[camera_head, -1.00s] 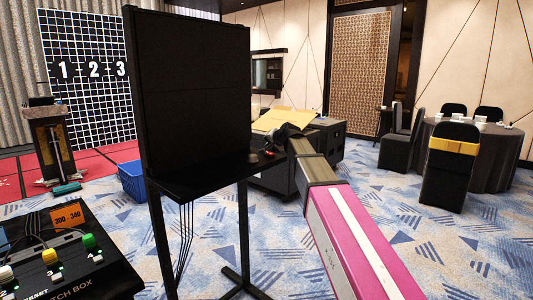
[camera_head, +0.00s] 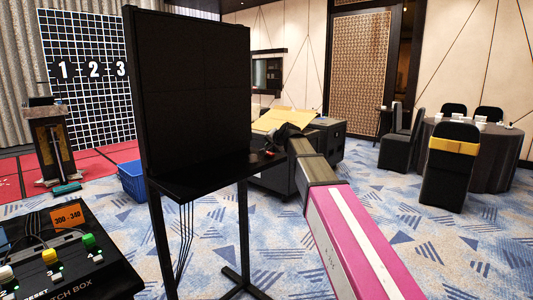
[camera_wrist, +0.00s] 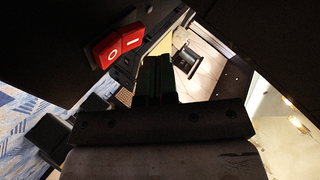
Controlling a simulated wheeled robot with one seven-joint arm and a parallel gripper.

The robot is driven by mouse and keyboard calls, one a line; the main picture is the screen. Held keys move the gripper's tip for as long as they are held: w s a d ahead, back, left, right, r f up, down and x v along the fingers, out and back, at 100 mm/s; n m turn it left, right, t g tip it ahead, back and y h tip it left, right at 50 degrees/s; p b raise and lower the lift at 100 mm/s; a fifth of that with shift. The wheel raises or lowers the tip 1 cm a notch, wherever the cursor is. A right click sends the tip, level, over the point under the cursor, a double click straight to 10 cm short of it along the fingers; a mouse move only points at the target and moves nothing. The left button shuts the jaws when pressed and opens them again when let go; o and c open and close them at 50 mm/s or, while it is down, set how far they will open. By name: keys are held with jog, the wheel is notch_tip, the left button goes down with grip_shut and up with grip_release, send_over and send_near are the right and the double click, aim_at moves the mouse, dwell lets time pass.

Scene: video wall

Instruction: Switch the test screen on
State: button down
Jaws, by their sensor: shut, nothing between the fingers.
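The test screen (camera_head: 197,92) is a black panel on a black stand in the head view; its face is dark. A red rocker switch (camera_wrist: 119,47) marked O and I sits on a dark surface in the wrist view. A small red spot (camera_head: 269,152) at the right end of the stand's shelf in the head view looks like this switch. My gripper (camera_wrist: 156,62) is shut and empty, just right of the switch and apart from it in the picture. Whether it touches the switch cannot be told. In the head view the fingertips are too small to make out.
The shelf (camera_head: 205,176) juts out below the screen. A patch box (camera_head: 65,265) with coloured plugs is at the lower left. A blue crate (camera_head: 131,182) and a black case (camera_head: 325,140) stand behind. Carpet is open at the right, before the table and chairs (camera_head: 455,170).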

aim_at(273, 154)
jog(key=shift+f, duration=0.15)
dwell(0.6)
jog(key=shift+a+f, duration=0.1)
jog(key=shift+f, duration=0.15)
jog(key=shift+w+a+f, duration=0.1)
jog(key=shift+w+f, duration=0.05)
jog(key=shift+f, duration=0.25)
dwell(0.8)
jog(key=shift+r, duration=0.1)
jog(key=shift+d+r, duration=0.2)
jog(key=shift+r, duration=0.5)
jog(key=shift+s+d+r, duration=0.2)
jog(key=shift+r, duration=0.6)
jog(key=shift+s+d+r, duration=0.25)
jog(key=shift+r, duration=0.55)
jog(key=shift+s+d+r, duration=0.2)
jog(key=shift+r, duration=0.6)
